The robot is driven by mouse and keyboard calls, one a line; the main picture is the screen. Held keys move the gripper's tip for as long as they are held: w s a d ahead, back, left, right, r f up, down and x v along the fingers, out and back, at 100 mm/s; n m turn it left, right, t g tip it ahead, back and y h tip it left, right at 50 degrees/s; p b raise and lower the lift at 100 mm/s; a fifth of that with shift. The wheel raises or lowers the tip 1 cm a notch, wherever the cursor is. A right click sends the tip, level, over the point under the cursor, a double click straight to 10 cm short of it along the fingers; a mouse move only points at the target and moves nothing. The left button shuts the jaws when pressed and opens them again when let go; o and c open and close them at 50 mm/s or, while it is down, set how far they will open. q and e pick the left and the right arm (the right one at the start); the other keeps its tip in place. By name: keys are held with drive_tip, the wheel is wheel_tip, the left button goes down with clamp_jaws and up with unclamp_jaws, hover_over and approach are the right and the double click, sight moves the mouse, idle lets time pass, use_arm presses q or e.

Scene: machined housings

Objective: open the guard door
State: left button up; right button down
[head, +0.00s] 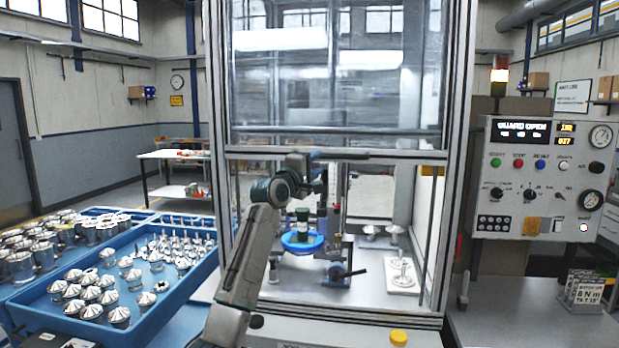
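The guard door (285,95) is a clear sliding panel in a metal frame. It is raised, and its lower rail (410,157) stands well above the work surface, leaving the front opening below it clear. A dark bar handle (350,154) runs along that rail. My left gripper (314,162) is up at the left end of the handle, seen from behind. Its fingers are partly hidden, so I cannot tell whether they are closed on the bar. My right gripper is not in view.
Inside the enclosure are a fixture with a blue bowl-like part (301,243) and a white plate (402,276) with metal parts. Blue trays (185,290) of machined parts stand at left. The control panel (545,175) at right displays "GUARD OPEN". A yellow button (398,337) is in front.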

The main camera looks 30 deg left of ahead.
use_arm(q)
drive_tip(key=b+v, duration=0.1)
drive_tip(key=v, duration=0.2)
drive_tip(key=shift+s, duration=0.1)
idle(0.4)
